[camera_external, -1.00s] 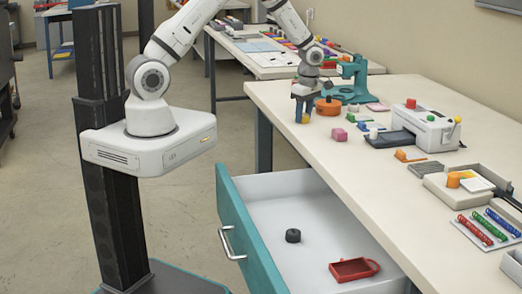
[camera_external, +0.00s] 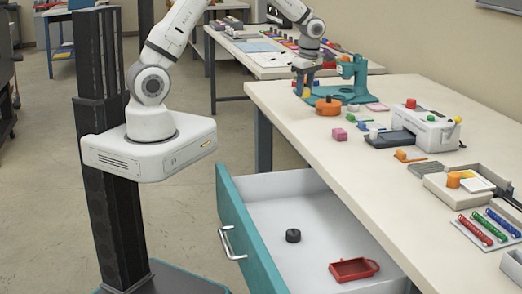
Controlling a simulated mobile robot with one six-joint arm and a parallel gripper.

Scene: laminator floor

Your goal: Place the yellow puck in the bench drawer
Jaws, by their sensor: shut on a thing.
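My gripper (camera_external: 303,92) is shut on the yellow puck (camera_external: 306,94), a small patch of which shows between the fingertips. It holds the puck above the bench's far left edge, beside the teal press. Most of the puck is hidden by the fingers. The bench drawer (camera_external: 253,232) is teal-fronted with a white inside and stands pulled open below the bench, nearer the camera than my gripper. A black puck (camera_external: 293,235) and a red tray (camera_external: 354,269) lie apart on its floor.
The teal press (camera_external: 353,75) and an orange round piece (camera_external: 328,106) stand close to my gripper. A pink block (camera_external: 339,134) and a white laminator (camera_external: 425,125) are on the bench (camera_external: 290,98). The drawer's left and back floor is clear.

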